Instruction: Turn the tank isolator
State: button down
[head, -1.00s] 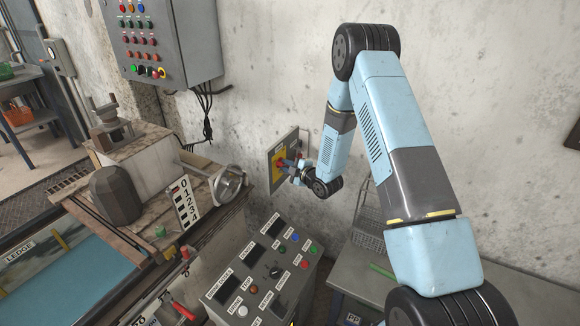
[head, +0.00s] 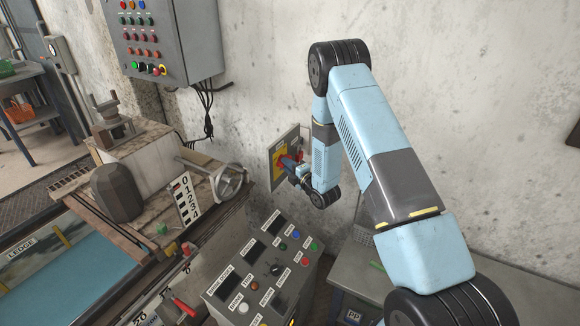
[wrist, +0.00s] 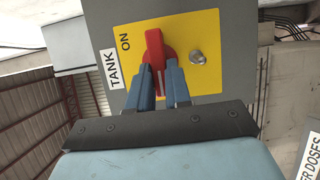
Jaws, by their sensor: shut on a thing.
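The tank isolator is a red rotary handle (wrist: 154,45) on a yellow plate (wrist: 204,25), set on a grey box on the wall. In the wrist view a "TANK" label (wrist: 112,69) stands beside the plate and "ON" is printed on the yellow. My gripper (wrist: 163,75) is shut on the red handle, its blue fingers on either side of the lower part. In the head view the yellow plate (head: 276,170) shows at the wall with my gripper (head: 287,163) at it, and the fingers hide much of the handle.
A grey control console (head: 262,275) with buttons stands below the isolator. A handwheel (head: 229,182) is to its left on the bench. A button cabinet (head: 160,40) hangs upper left, with cables below. A grey table (head: 350,262) stands at the right, by bare wall.

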jog(key=shift+s+a+f, duration=0.2)
jog(key=shift+s+f, duration=0.05)
jog(key=c, duration=1.4)
grip_release()
jog(key=o, duration=0.3)
jog(key=shift+w+d, duration=0.1)
jog(key=shift+w, duration=0.05)
jog(key=shift+o, duration=0.2)
jog(key=shift+r, duration=0.1)
jog(key=shift+d, duration=0.15)
jog(key=v, duration=1.3)
jog(key=shift+s, duration=0.35)
jog(key=shift+d, duration=0.1)
